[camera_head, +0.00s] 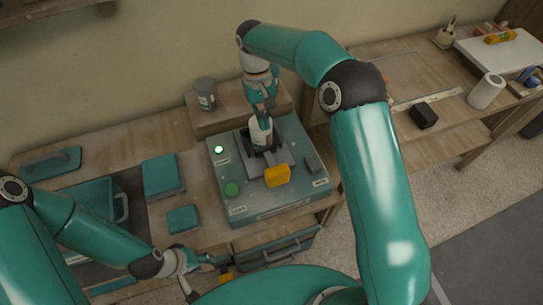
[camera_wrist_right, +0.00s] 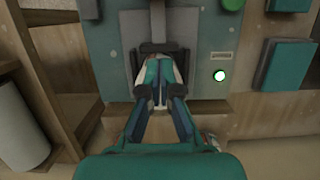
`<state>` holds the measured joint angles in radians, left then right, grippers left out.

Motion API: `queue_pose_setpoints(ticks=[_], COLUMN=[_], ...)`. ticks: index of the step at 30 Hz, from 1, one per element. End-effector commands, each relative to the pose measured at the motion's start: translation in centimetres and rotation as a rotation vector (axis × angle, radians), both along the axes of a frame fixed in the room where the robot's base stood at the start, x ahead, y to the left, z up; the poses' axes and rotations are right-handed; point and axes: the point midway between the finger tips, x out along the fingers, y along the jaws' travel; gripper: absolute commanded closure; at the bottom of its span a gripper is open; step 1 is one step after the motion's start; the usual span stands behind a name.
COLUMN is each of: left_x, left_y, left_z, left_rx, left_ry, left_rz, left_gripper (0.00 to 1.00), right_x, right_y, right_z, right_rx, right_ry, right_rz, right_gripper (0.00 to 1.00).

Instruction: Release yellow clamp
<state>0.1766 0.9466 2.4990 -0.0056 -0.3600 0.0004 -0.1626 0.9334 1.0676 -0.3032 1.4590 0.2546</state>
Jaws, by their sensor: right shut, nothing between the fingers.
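The yellow clamp (camera_head: 277,175) sits on top of the teal machine box (camera_head: 222,177), at the front of a grey fixture. A white, dark-based object (camera_head: 261,132) stands in that fixture behind the clamp. My right gripper (camera_head: 263,113) points down at this white object, behind the clamp and apart from it. In the right wrist view my right gripper (camera_wrist_right: 157,103) is shut and empty, with its fingers overlapping the white object. The yellow clamp does not show there. My left gripper (camera_head: 207,278) is low by the bench front, its fingers spread, far from the clamp.
A green lamp (camera_head: 219,149) is lit on the box, near a green round button (camera_head: 232,189). A grey jar (camera_head: 205,93) stands on a wooden block behind. Teal blocks (camera_head: 162,176) lie left. A drawer handle (camera_head: 290,252) is below. A small yellow thing (camera_head: 226,277) is near my left gripper.

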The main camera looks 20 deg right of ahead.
Motion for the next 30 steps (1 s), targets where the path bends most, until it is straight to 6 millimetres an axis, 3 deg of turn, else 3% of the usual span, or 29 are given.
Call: queue_pose_setpoints(ticks=[5,11,12,18,30], left_x=[0.0,0.0,0.0,0.0,0.0], left_y=[0.0,0.0,0.0,0.0,0.0], left_z=[0.0,-1.1,-2.4,-5.6,-7.3], left_rx=[0.000,0.000,0.000,0.000,0.000], left_ry=[0.000,-0.001,-0.001,0.000,0.000], left_rz=[0.000,0.000,0.000,0.000,0.000], left_gripper=[0.60,0.60,0.60,0.60,0.60], right_x=[-0.4,-1.4,-1.5,-2.4,-6.1], right_y=[-0.1,0.0,0.0,0.0,-0.1], right_z=[-1.6,-5.5,-6.7,-10.3,-9.6], right_rx=[-0.001,-0.001,-0.001,-0.001,0.001], right_ry=[0.004,0.004,0.002,0.002,-0.002], right_rz=[0.000,0.002,0.001,0.001,0.002], right_gripper=[1.00,1.00,1.00,1.00,1.00])
